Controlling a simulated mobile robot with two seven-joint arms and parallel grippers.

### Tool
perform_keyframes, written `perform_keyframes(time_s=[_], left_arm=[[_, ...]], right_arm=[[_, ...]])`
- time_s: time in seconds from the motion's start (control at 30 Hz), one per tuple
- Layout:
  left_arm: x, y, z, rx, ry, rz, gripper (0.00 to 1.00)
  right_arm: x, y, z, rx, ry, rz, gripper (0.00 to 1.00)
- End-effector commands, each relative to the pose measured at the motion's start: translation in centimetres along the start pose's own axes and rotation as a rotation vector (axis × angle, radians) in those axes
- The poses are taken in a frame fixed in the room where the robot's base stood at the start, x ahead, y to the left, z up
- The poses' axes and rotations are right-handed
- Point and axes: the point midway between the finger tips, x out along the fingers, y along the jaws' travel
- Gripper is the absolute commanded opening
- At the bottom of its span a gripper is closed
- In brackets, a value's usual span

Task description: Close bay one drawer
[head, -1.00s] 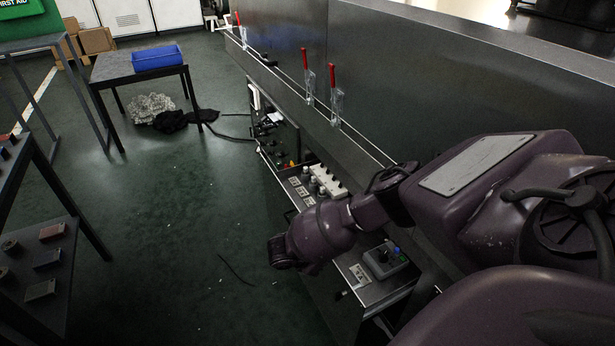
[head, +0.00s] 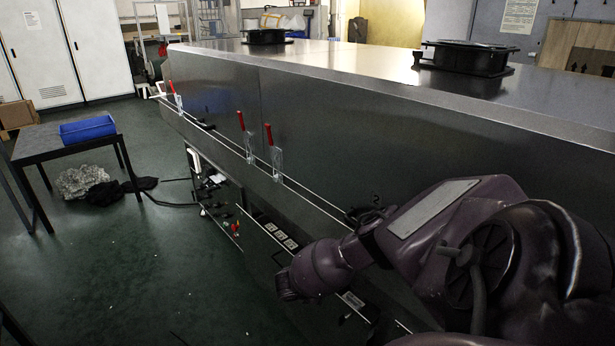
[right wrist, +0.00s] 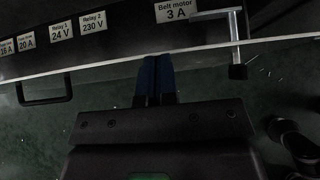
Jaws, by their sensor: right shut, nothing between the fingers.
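Labelled drawers sit low in the side of the long grey dryer. In the head view a left drawer (head: 280,236) and a right drawer (head: 352,300) show white labels along their edges; their contents are hidden. I cannot read which is bay one. In the right wrist view a dark labelled panel (right wrist: 120,45) with a pale edge reads "Belt motor 3 A", "Relay 2 230 V" and more. My right gripper (right wrist: 155,75) has blue fingertips shut and empty at that pale edge, below the labels; contact is unclear. It is hidden behind my arm in the head view. My left gripper is out of view.
A dark handle (right wrist: 44,92) and a grey handle (right wrist: 238,45) stick out from the panel. A table (head: 60,142) with a blue bin (head: 88,130) stands at left, with grey and black cloth heaps beneath it. The green floor beside the dryer is mostly clear.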

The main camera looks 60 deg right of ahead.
Motion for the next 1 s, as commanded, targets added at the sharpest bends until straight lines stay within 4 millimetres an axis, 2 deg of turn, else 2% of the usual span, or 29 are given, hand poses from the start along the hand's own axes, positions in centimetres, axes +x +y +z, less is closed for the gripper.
perform_keyframes(time_s=[0.1,0.3,1.0], left_arm=[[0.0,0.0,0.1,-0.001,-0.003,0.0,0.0],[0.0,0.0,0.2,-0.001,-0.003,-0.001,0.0],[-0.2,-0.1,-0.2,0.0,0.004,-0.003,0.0]], right_arm=[[0.9,0.0,0.7,-0.002,0.002,0.0,0.0],[1.5,0.1,1.3,0.0,0.003,0.001,0.0],[1.4,-0.1,1.4,0.001,0.005,0.002,0.0]])
